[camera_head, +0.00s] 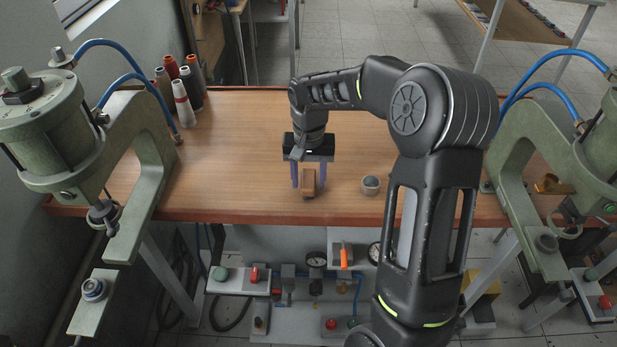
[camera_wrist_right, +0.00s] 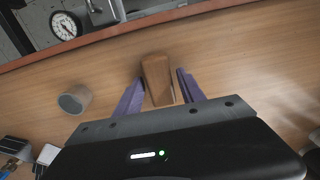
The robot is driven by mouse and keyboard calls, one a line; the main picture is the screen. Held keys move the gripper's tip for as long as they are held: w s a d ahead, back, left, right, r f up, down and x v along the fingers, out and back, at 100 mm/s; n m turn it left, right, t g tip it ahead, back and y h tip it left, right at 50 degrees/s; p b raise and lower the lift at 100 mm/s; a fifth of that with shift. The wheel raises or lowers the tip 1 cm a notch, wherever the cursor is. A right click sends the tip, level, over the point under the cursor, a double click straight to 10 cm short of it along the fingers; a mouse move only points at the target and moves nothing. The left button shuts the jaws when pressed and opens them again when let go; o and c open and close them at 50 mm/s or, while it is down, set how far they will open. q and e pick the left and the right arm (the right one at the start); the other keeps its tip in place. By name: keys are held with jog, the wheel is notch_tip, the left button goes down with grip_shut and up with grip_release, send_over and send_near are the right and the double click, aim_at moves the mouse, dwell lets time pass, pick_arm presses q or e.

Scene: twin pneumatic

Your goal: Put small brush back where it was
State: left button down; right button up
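The small brush, seen as a brown wooden block-like piece (camera_head: 309,181), is on the wooden table near its front edge. My right gripper (camera_head: 309,178) points down over it, with one purple finger on each side. Gaps show between the fingers and the brush, so the gripper looks open around it. In the right wrist view the brush (camera_wrist_right: 157,80) lies between the two purple fingers (camera_wrist_right: 160,92). Its bristles cannot be made out. My left gripper is not in view.
A small grey-topped cup (camera_head: 371,185) stands right of the brush. Green pneumatic presses (camera_head: 150,140) flank the wooden table (camera_head: 230,170). Thread spools (camera_head: 183,103) stand at the back left. A gauge panel hangs below the front edge. The table left of the gripper is clear.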

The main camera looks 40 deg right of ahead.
aim_at(309, 178)
jog(key=shift+o, duration=0.5)
jog(key=shift+r, duration=0.15)
notch_tip(309, 178, up, 12)
jog(key=b, duration=0.1)
